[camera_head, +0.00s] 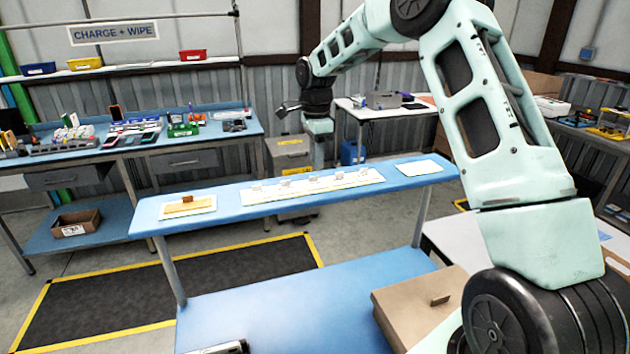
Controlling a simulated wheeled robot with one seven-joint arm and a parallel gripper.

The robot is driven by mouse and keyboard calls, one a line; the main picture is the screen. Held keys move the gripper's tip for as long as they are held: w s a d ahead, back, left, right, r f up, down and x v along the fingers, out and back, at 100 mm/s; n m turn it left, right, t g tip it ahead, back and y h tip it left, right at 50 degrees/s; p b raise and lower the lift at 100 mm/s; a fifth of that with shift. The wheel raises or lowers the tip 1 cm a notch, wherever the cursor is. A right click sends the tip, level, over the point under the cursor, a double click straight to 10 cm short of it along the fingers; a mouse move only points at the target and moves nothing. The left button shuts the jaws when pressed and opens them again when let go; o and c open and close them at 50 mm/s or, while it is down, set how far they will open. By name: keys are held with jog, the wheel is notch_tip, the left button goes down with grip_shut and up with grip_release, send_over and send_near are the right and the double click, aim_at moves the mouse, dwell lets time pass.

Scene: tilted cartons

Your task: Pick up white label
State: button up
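The narrow blue shelf (225,207) crosses the middle of the view. A flat white rectangle (418,167), which could be a white label, lies at its right end. A long pale strip (350,181) in its middle carries several small whitish pieces, too small to identify. A white plate (209,203) at its left end carries a tan block (186,207) with a small brown piece on top. My arm arches from the lower right over to the left. My gripper (283,110) appears as a small dark shape beyond the shelf. Its finger gap cannot be made out.
A tan carton (412,308) sits on the lower blue surface (300,300) at right. A cluttered workbench (100,152) stands at left. A grey bin (290,150) stands behind the shelf. A yellow-edged dark mat (120,295) lies on the floor.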

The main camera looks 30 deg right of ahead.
aim_at(315, 183)
jog(key=shift+s+a+f+p, duration=0.15)
jog(key=shift+f+p, duration=0.5)
jog(key=shift+f, duration=0.45)
jog(key=shift+s+a+f+p, duration=0.15)
jog(key=shift+f+p, duration=0.5)
jog(key=shift+f, duration=0.45)
jog(key=shift+d, duration=0.1)
grip_shut()
